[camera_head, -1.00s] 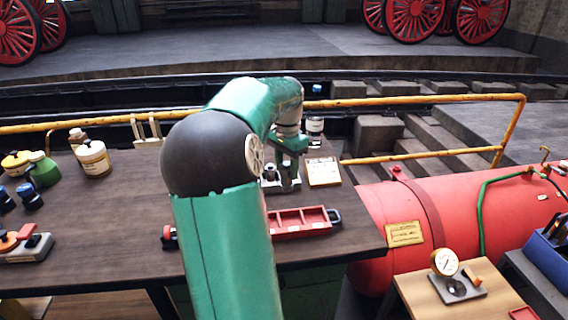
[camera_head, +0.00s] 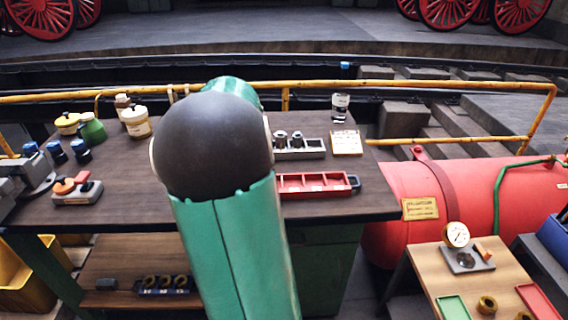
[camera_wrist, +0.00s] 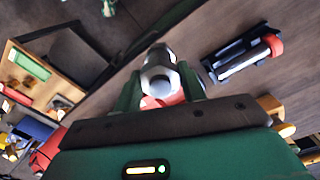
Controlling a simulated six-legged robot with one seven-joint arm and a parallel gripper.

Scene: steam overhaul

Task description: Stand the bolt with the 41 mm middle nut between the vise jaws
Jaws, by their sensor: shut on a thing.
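My gripper (camera_wrist: 158,88) is shut on a bolt (camera_wrist: 158,57), seen nearly end-on in the wrist view with a bright hex face toward the camera. Its size cannot be read. In the head view my gripper and the held bolt are hidden behind my own arm. Two other bolts (camera_head: 289,138) stand in a grey rack (camera_head: 312,154) on the bench. A grey metal block (camera_head: 18,172) at the left edge of the head view may be the vise, but it is cut off and its jaws cannot be made out.
A red tray (camera_head: 318,193) lies at the bench's front right. Bottles (camera_head: 137,122), dark blue-capped items (camera_head: 57,153) and a grey fixture with orange parts (camera_head: 76,191) stand on the left. A black holder with a red-ended tool (camera_wrist: 243,58) shows near my gripper.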

